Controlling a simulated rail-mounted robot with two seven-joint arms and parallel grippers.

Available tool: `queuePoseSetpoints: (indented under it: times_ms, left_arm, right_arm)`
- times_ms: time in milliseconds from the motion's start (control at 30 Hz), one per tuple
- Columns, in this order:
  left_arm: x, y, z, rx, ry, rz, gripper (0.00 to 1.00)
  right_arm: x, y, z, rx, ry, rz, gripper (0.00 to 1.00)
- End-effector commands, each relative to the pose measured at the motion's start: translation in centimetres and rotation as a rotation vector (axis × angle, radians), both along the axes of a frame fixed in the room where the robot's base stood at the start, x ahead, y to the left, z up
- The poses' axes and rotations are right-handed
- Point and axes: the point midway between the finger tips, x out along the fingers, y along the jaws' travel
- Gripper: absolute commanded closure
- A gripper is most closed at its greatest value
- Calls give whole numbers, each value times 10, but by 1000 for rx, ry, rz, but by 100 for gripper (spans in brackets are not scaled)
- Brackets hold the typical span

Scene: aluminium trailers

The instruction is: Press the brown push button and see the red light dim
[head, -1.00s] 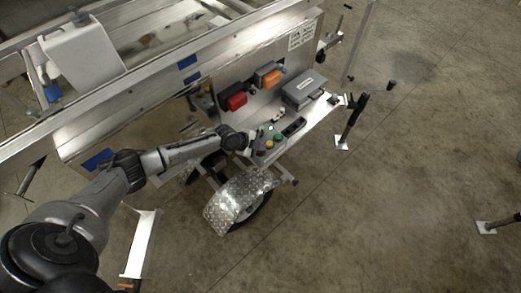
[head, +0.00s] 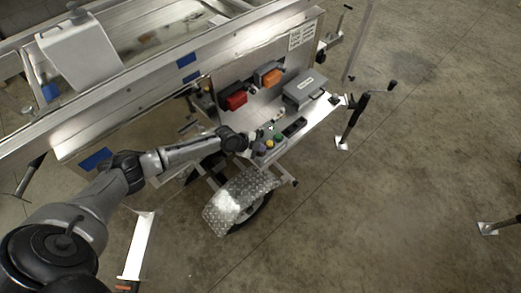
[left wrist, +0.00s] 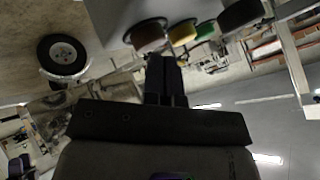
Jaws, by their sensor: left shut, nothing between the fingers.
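The brown push button (left wrist: 148,36) shows in the left wrist view at the left end of a row, its cap close to my fingertips. In the head view the brown button (head: 259,148) is small, at the near end of the button row on the trailer's shelf. My left gripper (left wrist: 163,60) is shut and empty, its fingertips just below and right of the brown button in that picture; I cannot tell whether they touch it. In the head view my left gripper (head: 252,142) is beside the row, partly hidden. A red lamp-like unit (head: 233,96) is on the upright panel; I cannot tell if it is lit.
Beside the brown button are a yellow button (left wrist: 183,33), a green button (left wrist: 204,30) and a black knob (left wrist: 240,14). An orange unit (head: 272,76) and a grey box (head: 305,90) stand behind. A wheel fender (head: 238,202) lies below the shelf. Open floor is at right.

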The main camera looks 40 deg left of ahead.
Motion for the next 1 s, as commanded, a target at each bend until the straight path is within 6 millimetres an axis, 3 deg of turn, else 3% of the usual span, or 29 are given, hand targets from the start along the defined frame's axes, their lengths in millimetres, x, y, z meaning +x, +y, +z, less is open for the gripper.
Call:
queuePoseSetpoints:
  times_ms: [467,1000]
  left_arm:
    - [0,0,-3,1,1,0,100]
    - [0,0,11,1,1,-1,100]
  right_arm:
    - [0,-1,-4,-5,0,3,57]
    - [0,-3,4,-9,0,6,57]
